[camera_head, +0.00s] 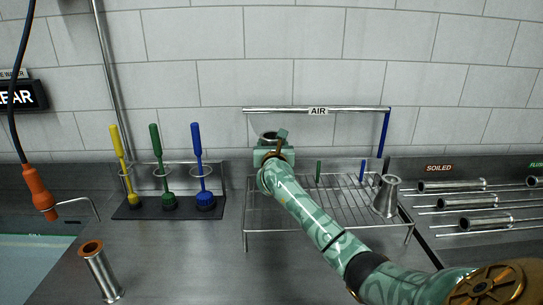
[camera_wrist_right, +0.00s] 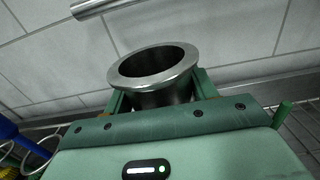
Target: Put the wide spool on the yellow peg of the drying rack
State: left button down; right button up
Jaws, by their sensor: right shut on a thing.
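My right gripper (camera_head: 270,150) is shut on a wide-flanged metal spool (camera_head: 267,136). In the right wrist view the spool (camera_wrist_right: 155,68) sits upright between the green fingers, its round dark opening facing up. The gripper holds it above the left part of the wire drying rack (camera_head: 320,222). A green peg (camera_head: 318,171) and a blue peg (camera_head: 362,170) stand on the rack to the right of the gripper. I see no yellow peg; the gripper and arm cover the rack's left part. My left gripper is not in view.
A tapered metal spool (camera_head: 387,198) stands at the rack's right end. A copper-rimmed spool (camera_head: 102,272) stands at front left. Yellow, green and blue brushes (camera_head: 197,165) stand at left. An AIR pipe (camera_head: 285,109) crosses behind the rack. More spools (camera_head: 467,202) lie on rods at right.

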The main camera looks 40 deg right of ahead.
jog(key=shift+w+f, duration=0.1)
jog(key=shift+f, duration=0.7)
jog(key=o, duration=0.9)
jog(key=shift+f, duration=0.2)
jog(key=shift+c, duration=0.2)
jog(key=o, duration=0.4)
jog(key=shift+r, duration=0.1)
